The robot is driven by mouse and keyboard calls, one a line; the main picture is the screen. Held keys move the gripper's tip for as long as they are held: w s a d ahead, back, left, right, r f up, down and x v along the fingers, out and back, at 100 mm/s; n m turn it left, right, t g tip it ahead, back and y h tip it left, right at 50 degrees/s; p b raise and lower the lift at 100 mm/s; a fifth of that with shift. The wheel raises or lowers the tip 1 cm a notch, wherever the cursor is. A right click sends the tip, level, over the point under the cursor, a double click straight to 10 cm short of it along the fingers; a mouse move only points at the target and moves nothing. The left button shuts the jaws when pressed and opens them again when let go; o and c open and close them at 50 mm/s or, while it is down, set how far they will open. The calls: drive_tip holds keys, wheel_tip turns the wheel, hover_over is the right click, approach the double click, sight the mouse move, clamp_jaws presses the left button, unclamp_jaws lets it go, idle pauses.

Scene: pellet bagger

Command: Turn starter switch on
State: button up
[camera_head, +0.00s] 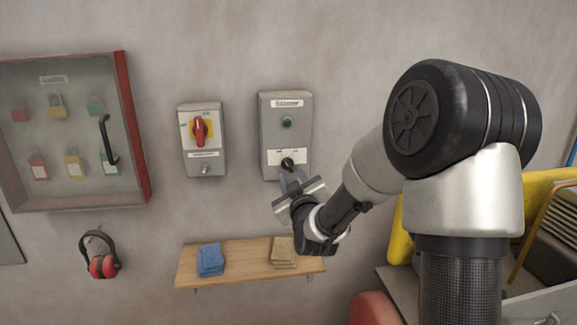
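The starter box (302,112) is a grey box on the wall, right of centre, with a label at its top and a green round button or lamp (287,124). A black rotary switch knob (287,164) sits on a white plate low on this box. My gripper (291,182) is right at the knob, reaching up from below right. Its fingers partly cover the knob and the box's lower edge. Whether the fingers touch or hold the knob cannot be made out. The knob's exact position is too small to read.
Left of it is a grey box with a red and yellow rotary switch (199,129). A lockout cabinet (70,130) with several padlocks hangs far left. Red earmuffs (101,262) hang below it. A wooden shelf (232,270) with blue and tan cloths lies below my gripper. Yellow machinery stands right.

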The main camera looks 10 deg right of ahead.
sight(288, 165)
drive_tip(key=w, duration=0.5)
drive_tip(key=shift+w+p, duration=0.35)
clamp_jaws()
